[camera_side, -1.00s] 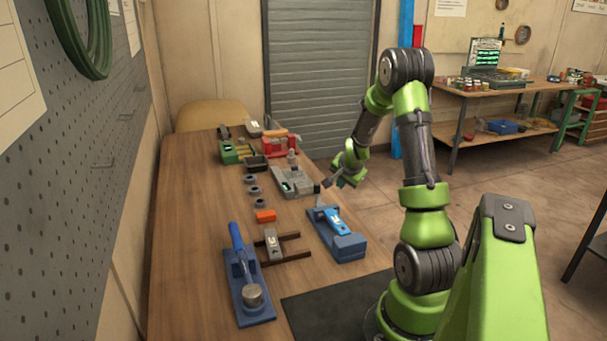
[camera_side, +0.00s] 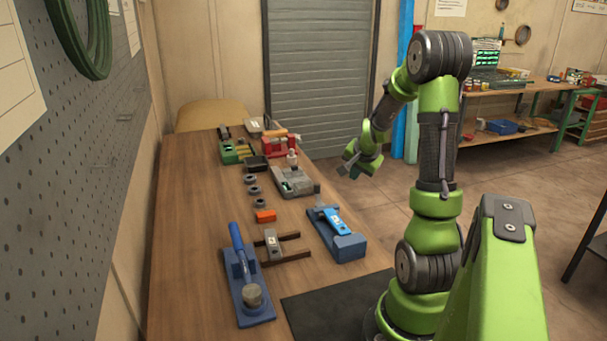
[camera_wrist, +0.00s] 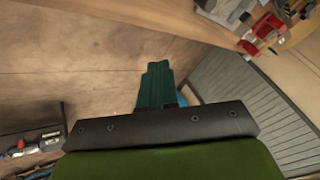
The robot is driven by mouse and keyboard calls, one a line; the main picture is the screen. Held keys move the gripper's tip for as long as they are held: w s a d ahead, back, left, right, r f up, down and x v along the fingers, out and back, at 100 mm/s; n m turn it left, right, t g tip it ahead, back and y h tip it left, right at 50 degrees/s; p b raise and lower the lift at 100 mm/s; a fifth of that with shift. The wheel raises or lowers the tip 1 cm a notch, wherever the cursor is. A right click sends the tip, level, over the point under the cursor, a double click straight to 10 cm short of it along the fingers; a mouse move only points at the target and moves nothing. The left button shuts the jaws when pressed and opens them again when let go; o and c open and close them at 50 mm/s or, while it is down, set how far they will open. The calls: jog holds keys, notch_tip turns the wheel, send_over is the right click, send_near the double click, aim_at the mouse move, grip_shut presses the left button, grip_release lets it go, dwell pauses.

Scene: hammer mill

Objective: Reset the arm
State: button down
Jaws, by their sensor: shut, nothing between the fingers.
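My gripper (camera_side: 345,165) is in the air beyond the right edge of the wooden table (camera_side: 190,250), above the floor. It is shut and holds nothing. In the wrist view its closed teal fingers (camera_wrist: 156,86) show in the middle, in front of the brown floor. The upper part of my arm is bent, with the forearm slanting down to the left in the side view.
On the table are a blue fixture (camera_side: 338,238), a grey fixture (camera_side: 292,182), a blue lever press (camera_side: 245,280), an orange block (camera_side: 265,216), several dark rings and a red vise (camera_side: 283,145). A shutter door (camera_side: 318,80) stands behind. The floor under my gripper is clear.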

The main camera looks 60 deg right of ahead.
jog(key=w+a+r+n+y, duration=0.1)
jog(key=a+r+n, duration=0.15)
jog(key=a, duration=0.55)
jog(key=w+a+r+n+t+y, duration=0.1)
jog(key=w+a+r+n+y, duration=0.15)
jog(key=a, duration=0.45)
jog(key=w+a+r+n+y, duration=0.1)
jog(key=a+r+n, duration=0.15)
jog(key=a, duration=0.55)
jog(key=s+a+r+n+y, duration=0.1)
jog(key=a+n, duration=0.1)
jog(key=a, duration=0.4)
jog(key=s+a+r+n+t+y, duration=0.1)
jog(key=a+r+n, duration=0.1)
jog(key=a, duration=0.3)
jog(key=s+a+r+n+t+y, duration=0.1)
jog(key=s+a+r+n, duration=0.1)
jog(key=a+n, duration=0.2)
jog(key=a, duration=0.2)
jog(key=shift+a, duration=0.35)
